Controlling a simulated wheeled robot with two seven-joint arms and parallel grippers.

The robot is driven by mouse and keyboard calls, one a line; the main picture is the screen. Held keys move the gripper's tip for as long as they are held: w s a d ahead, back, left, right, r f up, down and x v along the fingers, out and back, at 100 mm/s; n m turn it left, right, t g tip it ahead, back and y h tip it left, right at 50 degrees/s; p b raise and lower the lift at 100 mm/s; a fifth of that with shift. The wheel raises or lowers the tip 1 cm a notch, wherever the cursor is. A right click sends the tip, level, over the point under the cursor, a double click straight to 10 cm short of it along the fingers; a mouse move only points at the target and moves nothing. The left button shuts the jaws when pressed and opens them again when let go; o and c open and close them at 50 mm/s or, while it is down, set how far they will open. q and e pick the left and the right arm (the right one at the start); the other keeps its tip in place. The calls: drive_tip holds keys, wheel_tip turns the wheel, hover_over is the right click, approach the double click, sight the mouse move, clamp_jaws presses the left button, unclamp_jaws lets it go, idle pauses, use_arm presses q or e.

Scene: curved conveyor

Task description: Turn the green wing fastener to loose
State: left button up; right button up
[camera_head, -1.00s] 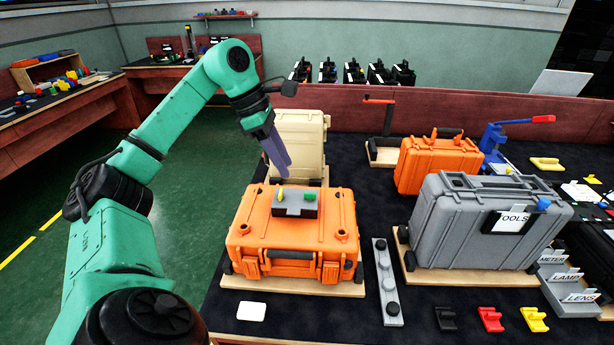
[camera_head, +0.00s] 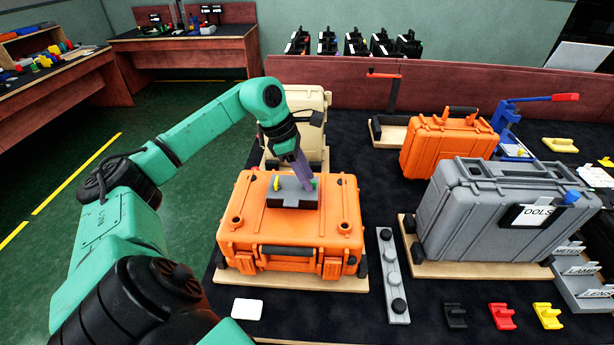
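The green wing fastener (camera_head: 314,184) stands on a grey block (camera_head: 292,199) on the lid of an orange case (camera_head: 290,236). A yellow wing fastener (camera_head: 277,184) stands on the same block, to its left. My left gripper (camera_head: 306,180) reaches down over the case from behind, its purple fingertips right at the green fastener and partly covering it. I cannot tell whether the fingers touch or hold it, nor how far apart they are. My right gripper is not in view.
A cream case (camera_head: 304,104) stands close behind the orange one. A grey case labelled tools (camera_head: 480,222) and a second orange case (camera_head: 448,146) stand to the right. A grey bar with round knobs (camera_head: 392,275) lies between the cases. A white card (camera_head: 247,309) lies in front.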

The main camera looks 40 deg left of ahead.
use_arm(q)
drive_tip(key=shift+d+f, duration=0.15)
drive_tip(key=shift+f, duration=0.05)
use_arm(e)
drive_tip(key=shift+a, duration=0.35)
use_arm(q)
clamp_jaws()
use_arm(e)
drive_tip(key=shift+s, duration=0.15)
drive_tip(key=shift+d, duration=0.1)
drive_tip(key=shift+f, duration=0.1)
